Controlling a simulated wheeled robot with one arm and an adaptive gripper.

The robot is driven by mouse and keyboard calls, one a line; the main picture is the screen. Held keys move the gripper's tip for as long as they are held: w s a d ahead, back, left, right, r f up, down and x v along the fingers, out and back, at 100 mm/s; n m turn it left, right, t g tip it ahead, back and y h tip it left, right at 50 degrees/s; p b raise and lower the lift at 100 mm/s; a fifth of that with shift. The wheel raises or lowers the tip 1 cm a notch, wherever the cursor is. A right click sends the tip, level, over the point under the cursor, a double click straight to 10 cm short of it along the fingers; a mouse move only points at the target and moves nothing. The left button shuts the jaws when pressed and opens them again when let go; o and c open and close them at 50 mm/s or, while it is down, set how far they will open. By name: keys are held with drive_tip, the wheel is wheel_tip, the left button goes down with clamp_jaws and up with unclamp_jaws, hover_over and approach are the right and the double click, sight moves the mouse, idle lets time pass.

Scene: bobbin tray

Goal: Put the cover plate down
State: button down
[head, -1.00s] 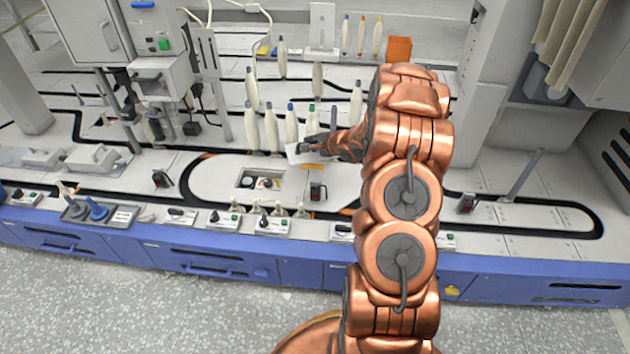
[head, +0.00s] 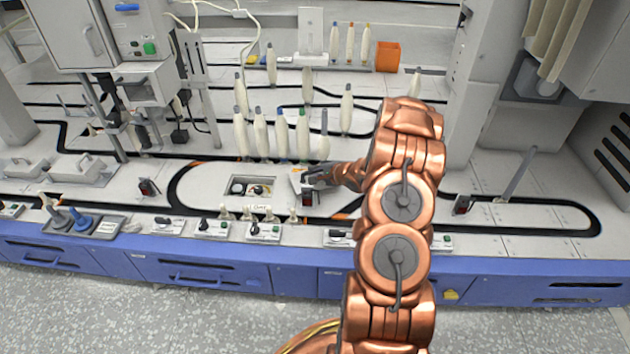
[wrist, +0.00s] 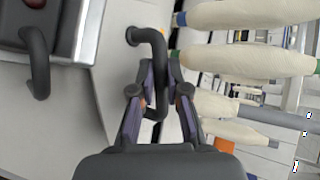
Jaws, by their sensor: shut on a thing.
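My gripper (head: 310,180) is shut on the dark bent handle (wrist: 158,62) of the cover plate. The cover plate (head: 296,180) is a pale panel, seen partly and at a tilt in the head view; its pale face (wrist: 120,72) is beside the fingers in the wrist view. My gripper (wrist: 157,100) has a finger on each side of the handle. The plate is just right of the rectangular opening (head: 228,186) in the worktop, which shows dark round parts inside. I cannot tell whether the plate touches the worktop.
Several cream bobbins (head: 261,132) stand in a row behind the opening. A small dark box (head: 309,197) is close in front of my gripper. Small switch boxes (head: 264,231) line the front edge. An orange bin (head: 388,57) stands at the back. Worktop to the right is mostly clear.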

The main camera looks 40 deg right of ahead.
wheel_tip(320, 180, down, 2)
drive_tip(key=shift+f+b, duration=0.2)
drive_tip(key=shift+b, duration=0.2)
drive_tip(key=shift+r, duration=0.1)
drive_tip(key=c, duration=1.2)
unclamp_jaws()
